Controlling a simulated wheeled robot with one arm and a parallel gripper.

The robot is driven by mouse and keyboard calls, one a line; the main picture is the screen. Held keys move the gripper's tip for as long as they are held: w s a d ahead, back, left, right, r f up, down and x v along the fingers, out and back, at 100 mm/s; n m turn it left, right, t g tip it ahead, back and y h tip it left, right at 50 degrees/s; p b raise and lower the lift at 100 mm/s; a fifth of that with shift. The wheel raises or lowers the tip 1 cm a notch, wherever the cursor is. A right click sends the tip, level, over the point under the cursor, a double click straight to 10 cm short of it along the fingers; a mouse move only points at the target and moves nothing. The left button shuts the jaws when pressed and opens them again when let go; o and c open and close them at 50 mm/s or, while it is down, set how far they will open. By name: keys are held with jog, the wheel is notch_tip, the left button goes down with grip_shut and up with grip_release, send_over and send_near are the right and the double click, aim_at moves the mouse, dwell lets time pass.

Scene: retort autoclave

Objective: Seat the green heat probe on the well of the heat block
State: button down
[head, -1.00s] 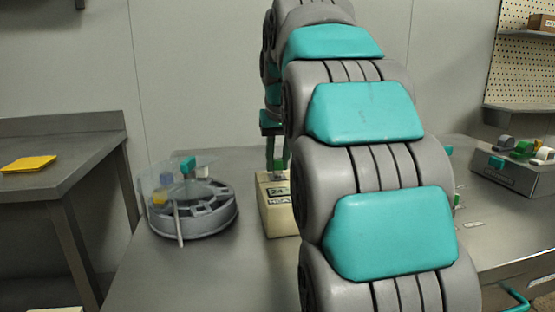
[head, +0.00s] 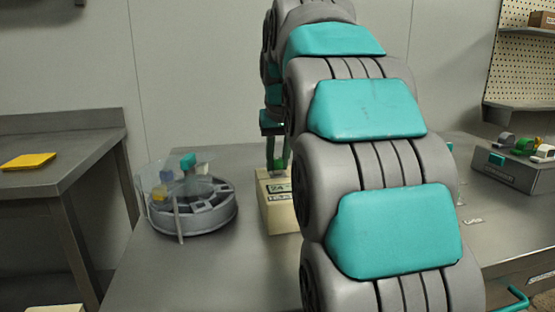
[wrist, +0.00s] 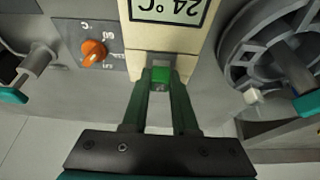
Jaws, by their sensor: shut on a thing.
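My gripper (wrist: 160,84) is shut on the green heat probe (wrist: 161,75), which sits between the fingertips in the wrist view. The probe is at the near end of the beige heat block (wrist: 177,42), by a grey patch that may be the well. I cannot tell whether the probe touches the block or is seated. The block's display (wrist: 170,10) reads 24 °C, upside down. In the head view, my gripper (head: 277,150) is right above the beige block (head: 281,212), and my arm hides the block's right side.
A round grey carousel (head: 195,215) with a clear cover stands left of the block. An orange knob (wrist: 93,50) on a grey panel shows in the wrist view. A grey box (head: 510,172) with several rolls stands at the right. A yellow pad (head: 28,162) lies on the left table.

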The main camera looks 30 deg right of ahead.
jog(key=shift+c, duration=1)
grip_release()
jog(key=shift+r+p, duration=1.3)
jog(key=shift+r, duration=2.15)
